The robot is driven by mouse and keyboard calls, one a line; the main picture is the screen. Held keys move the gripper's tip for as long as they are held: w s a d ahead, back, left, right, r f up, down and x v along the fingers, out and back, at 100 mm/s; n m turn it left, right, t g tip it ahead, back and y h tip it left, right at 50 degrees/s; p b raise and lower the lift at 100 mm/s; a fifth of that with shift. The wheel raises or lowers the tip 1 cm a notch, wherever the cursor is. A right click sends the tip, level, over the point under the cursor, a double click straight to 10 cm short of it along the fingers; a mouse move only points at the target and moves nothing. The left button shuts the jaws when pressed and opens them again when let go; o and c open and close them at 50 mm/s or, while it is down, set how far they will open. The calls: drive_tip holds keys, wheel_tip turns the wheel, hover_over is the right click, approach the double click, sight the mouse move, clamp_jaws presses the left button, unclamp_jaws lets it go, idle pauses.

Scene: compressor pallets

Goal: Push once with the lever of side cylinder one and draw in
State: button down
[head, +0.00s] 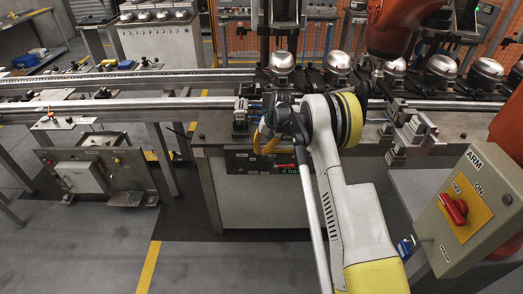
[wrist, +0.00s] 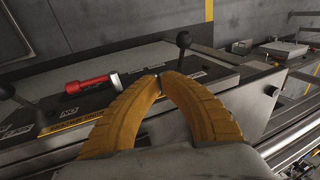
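In the wrist view a lever with a black ball knob (wrist: 184,40) stands on a dark labelled panel, just beyond my fingertips. Its stem runs down behind the right fingertip; I cannot tell whether they touch. My gripper (wrist: 161,77) has two curved orange fingers whose tips come together, with nothing clearly held between them. In the head view my gripper (head: 264,142) is at the front edge of the middle bench, and the lever is not clear there. No label marking side cylinder one can be read.
A red handle (wrist: 90,83) lies left of my fingers, and another black knob (wrist: 7,90) is at the left edge. The head view shows a conveyor rail (head: 120,104), several silver compressors (head: 281,62) behind, and a switch box (head: 468,212) at right. Floor at front left is clear.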

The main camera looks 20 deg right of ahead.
sight(242, 169)
drive_tip(key=b+x, duration=0.1)
drive_tip(key=x, duration=0.5)
drive_tip(key=shift+a+r+b, duration=0.1)
drive_tip(key=shift+a+b, duration=0.1)
drive_tip(key=shift+b, duration=0.2)
drive_tip(key=shift+s+a+f+b, duration=0.15)
drive_tip(key=shift+a+f+b, duration=0.1)
drive_tip(key=shift+a, duration=0.5)
drive_tip(key=shift+s+a+f+b, duration=0.15)
drive_tip(key=shift+a+f+b, duration=0.1)
drive_tip(key=shift+a, duration=0.55)
